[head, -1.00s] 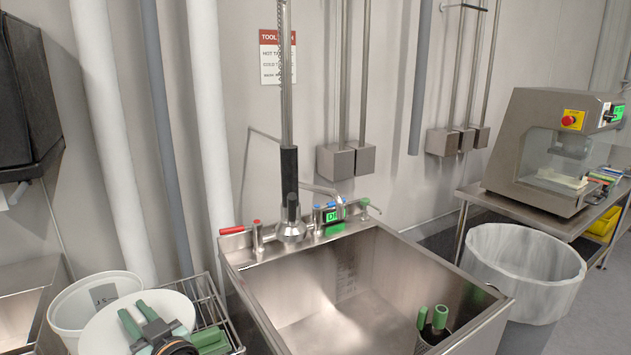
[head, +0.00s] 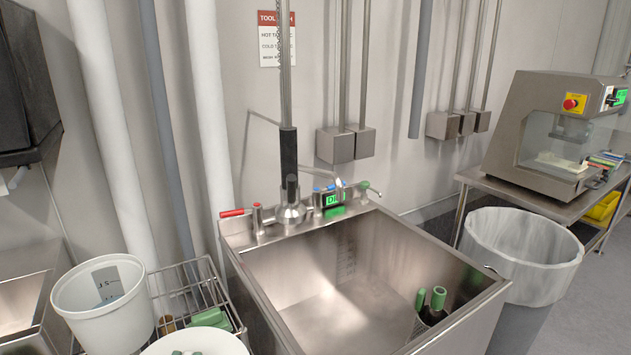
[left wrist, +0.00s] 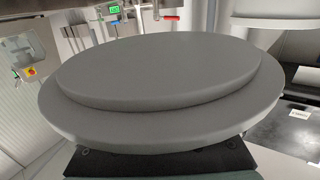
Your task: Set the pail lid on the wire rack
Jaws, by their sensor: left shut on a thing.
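The pail lid is a round white disc (head: 205,341), cut off by the bottom edge of the head view. It fills much of the left wrist view as a stepped grey disc (left wrist: 155,75). My left gripper (left wrist: 160,158) is shut on its near edge; only small green tips show over it in the head view. The wire rack (head: 183,280) stands between the white pail and the sink. The lid hides part of the rack's near end; I cannot tell whether they touch. My right gripper is not in view.
The open white pail (head: 105,312) stands left of the rack. A green object (head: 209,318) and a brown one (head: 167,325) are in the rack. The steel sink (head: 350,290) is to the right, with green-handled tools at its right side. A lined bin (head: 522,255) stands beyond.

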